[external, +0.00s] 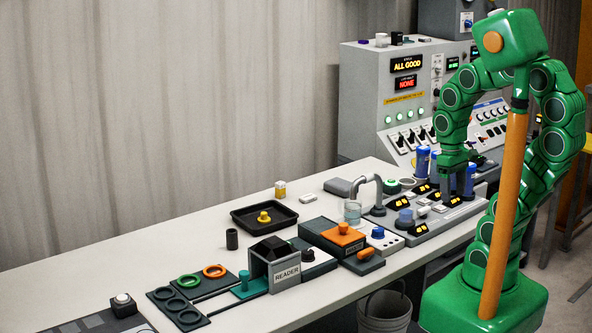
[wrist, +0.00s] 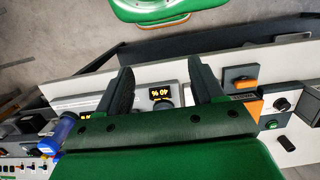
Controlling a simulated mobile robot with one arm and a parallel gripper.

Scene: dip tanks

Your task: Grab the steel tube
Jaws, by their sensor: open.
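My gripper (external: 452,192) points down over the control row at the table's right end, beside blue cylinders. In the wrist view its two dark fingers (wrist: 162,88) are spread with nothing held between them. A lit "40 %" display (wrist: 159,94) shows below the gap. I cannot identify the steel tube for certain. A small pale grey cylinder (external: 382,40) stands on top of the grey cabinet, far above and left of my gripper. A bent grey pipe (external: 368,180) rises by a glass beaker (external: 352,212), left of my gripper. Neither is recognisable in the wrist view.
Blue cylinders (external: 423,160) stand close around my gripper. The READER box (external: 285,274), a black tray (external: 264,217) and a dark cylinder (external: 232,239) are on the white table (external: 190,232). The table's back left is clear. A bucket (external: 384,310) stands below the front edge.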

